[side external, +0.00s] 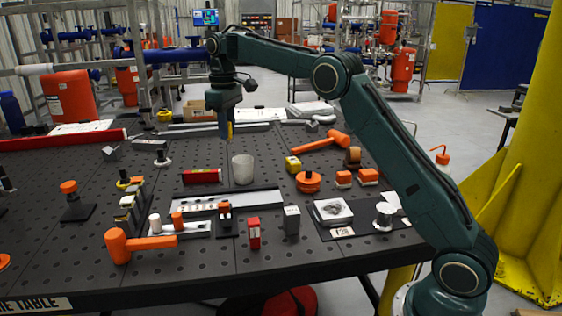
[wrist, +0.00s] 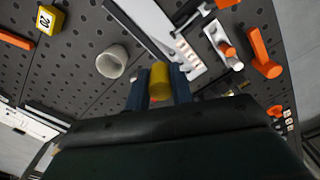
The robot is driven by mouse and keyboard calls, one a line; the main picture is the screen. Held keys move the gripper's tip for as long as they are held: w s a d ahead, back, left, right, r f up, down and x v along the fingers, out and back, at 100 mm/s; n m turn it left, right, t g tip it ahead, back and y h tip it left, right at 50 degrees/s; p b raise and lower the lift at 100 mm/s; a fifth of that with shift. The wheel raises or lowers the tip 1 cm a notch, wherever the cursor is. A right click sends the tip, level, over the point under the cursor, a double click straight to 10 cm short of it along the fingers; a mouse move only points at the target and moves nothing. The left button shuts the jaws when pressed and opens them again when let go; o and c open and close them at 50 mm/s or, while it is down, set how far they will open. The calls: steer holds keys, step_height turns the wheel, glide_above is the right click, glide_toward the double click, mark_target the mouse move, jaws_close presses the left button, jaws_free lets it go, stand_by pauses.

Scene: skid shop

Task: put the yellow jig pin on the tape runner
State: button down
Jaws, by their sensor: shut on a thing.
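The yellow jig pin (wrist: 160,82) is between the two blue fingers of my gripper (wrist: 160,90) in the wrist view. In the side view my gripper (side external: 226,130) points down and is shut on the pin, held above the back middle of the table. A long pale strip with small marks (side external: 255,200) lies across the table's middle, nearer the front; it also shows in the wrist view (wrist: 150,22). It may be the tape runner, but I cannot tell for sure. The pin's lower end is hard to make out in the side view.
A pale cup (side external: 243,169) stands between my gripper and the strip. A red block (side external: 202,176) lies left of the cup. A yellow block (side external: 293,164) and an orange round piece (side external: 308,182) are right of it. An orange mallet (side external: 322,143) lies behind them.

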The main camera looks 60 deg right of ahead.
steer(key=s+d+m, duration=0.2)
steer(key=d+m, duration=0.2)
steer(key=d, duration=1)
steer(key=m, duration=1)
glide_above(354, 148)
step_height(354, 148, down, 3)
steer(key=shift+d+f, duration=0.1)
steer(key=shift+f, duration=2.35)
steer(key=shift+f, duration=1.8)
steer(key=shift+f, duration=0.1)
steer(key=c, duration=1.2)
jaws_free()
